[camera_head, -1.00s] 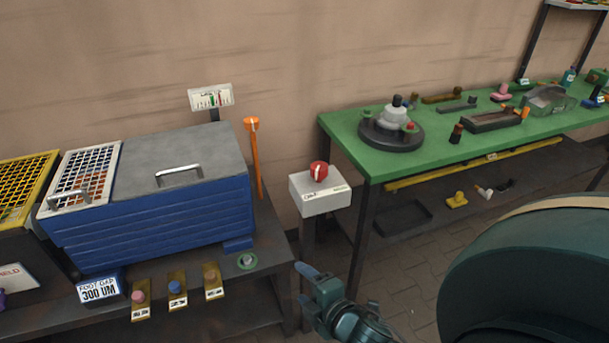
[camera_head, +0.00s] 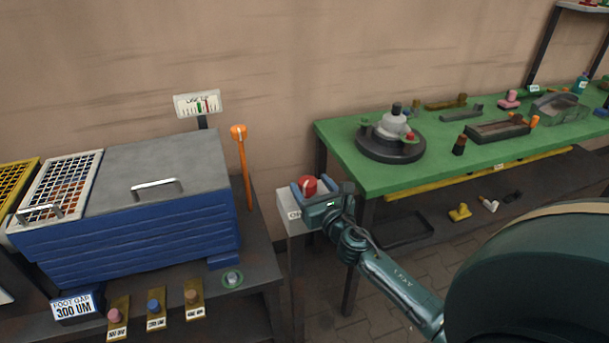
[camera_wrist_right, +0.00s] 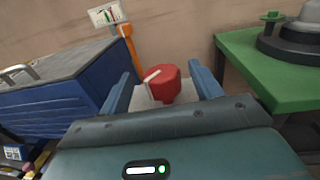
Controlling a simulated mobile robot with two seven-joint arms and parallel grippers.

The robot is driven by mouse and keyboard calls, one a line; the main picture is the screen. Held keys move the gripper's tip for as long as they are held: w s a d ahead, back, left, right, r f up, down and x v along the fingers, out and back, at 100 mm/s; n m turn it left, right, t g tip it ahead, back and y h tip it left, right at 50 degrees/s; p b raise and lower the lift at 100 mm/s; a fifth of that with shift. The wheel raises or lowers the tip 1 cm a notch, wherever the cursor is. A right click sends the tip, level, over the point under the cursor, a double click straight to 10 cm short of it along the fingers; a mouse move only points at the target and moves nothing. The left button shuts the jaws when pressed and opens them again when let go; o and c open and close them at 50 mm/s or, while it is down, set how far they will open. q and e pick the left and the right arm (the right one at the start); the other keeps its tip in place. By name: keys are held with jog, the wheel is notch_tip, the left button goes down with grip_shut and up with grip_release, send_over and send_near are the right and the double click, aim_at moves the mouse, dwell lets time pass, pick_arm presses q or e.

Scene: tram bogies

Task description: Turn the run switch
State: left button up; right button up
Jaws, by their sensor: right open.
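The run switch is a red knob (camera_head: 308,186) with a pale pointer line, on top of a white box (camera_head: 287,203) on a post. In the right wrist view the red knob (camera_wrist_right: 163,83) stands between the two blue fingers, its pale line slanting toward the left. My right gripper (camera_head: 308,188) is open at the box, with one finger on each side of the knob. A gap shows between the knob and each finger in the wrist view. The box's front label is partly hidden by the gripper. My left gripper is not in view.
Left of the box is a blue machine (camera_head: 130,240) with an orange lever (camera_head: 242,165) and a gauge (camera_head: 198,104). To the right stands a green table (camera_head: 345,150) holding a dark round fixture (camera_head: 390,145) and several parts.

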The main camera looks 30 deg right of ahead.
aim_at(305, 176)
jog(key=w, duration=0.3)
jog(key=shift+w+d, duration=0.25)
jog(key=shift+w, duration=0.15)
jog(key=shift+w+d, duration=0.1)
jog(key=shift+w, duration=0.3)
jog(key=c, duration=1)
